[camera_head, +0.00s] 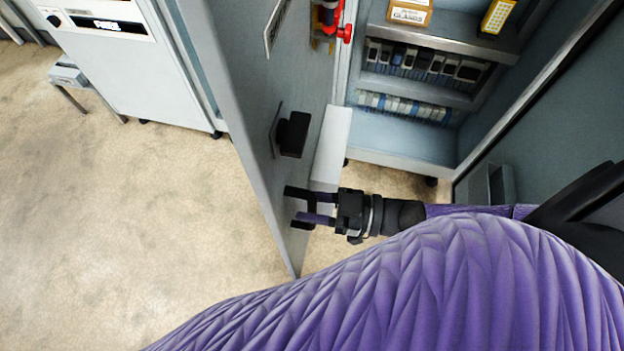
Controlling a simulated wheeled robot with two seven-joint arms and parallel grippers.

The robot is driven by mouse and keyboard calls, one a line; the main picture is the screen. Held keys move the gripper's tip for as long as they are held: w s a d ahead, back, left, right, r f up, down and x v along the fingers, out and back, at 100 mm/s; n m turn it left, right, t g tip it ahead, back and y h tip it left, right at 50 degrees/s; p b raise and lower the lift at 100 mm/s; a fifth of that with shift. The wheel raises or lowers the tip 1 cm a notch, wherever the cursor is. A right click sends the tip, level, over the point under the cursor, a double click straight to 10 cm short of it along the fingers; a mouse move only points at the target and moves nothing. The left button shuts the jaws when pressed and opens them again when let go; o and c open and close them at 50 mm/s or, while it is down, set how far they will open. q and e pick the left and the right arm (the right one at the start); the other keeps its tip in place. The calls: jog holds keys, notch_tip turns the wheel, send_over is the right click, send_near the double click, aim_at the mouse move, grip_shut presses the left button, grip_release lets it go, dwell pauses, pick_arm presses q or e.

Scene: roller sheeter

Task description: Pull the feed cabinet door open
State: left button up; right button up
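The feed cabinet door (236,83) is a tall grey panel standing swung open, left of the cabinet. A black block-like fitting (293,135) sits on the door face turned to the cabinet. My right gripper (294,207) reaches in from the right, below that fitting, with its two dark fingers apart. The fingertips overlap the lower part of the door in the picture; I cannot tell whether they touch it. Nothing shows between the fingers. My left gripper is not in view.
The open cabinet (405,139) has shelves with rows of small devices and boxes. A red fitting (345,33) shows near the door's top. A grey wall panel or second door (560,130) stands at right. A white machine (135,75) is at upper left. Floor at left is clear.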

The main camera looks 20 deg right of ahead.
jog(key=shift+o, duration=0.9)
jog(key=v, duration=1)
